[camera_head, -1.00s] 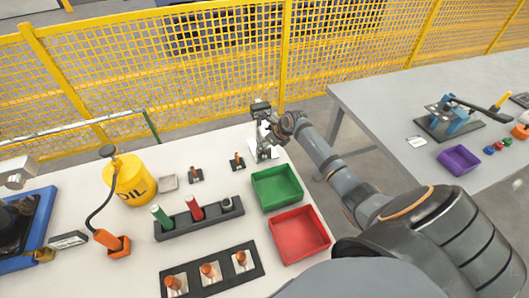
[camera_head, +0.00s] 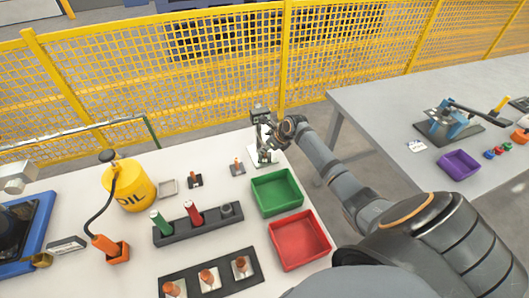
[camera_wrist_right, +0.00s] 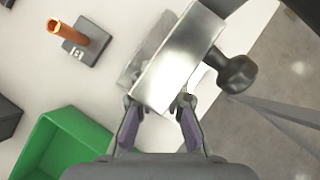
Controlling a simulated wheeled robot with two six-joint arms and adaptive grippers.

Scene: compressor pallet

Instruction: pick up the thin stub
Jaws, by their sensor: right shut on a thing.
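My right gripper (camera_head: 266,143) is at the back of the table, beside an upright device with a box-like top (camera_head: 260,112) on a pale plate. In the right wrist view the gripper (camera_wrist_right: 157,108) has its two fingers on either side of the lower end of a shiny metal block (camera_wrist_right: 180,55) with a black knob. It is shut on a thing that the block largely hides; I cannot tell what. Copper stubs stand upright on two small bases, one left (camera_head: 195,178) and one right (camera_head: 237,164). The right one also shows in the wrist view (camera_wrist_right: 67,33). My left gripper is out of view.
A green tray (camera_head: 304,197) and a red tray (camera_head: 326,250) lie in front of the gripper. A dark rack (camera_head: 185,233) holds green and red cylinders. A front rack (camera_head: 225,283) holds copper stubs. A yellow oil can (camera_head: 130,187) stands left. A yellow fence (camera_head: 220,75) runs behind.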

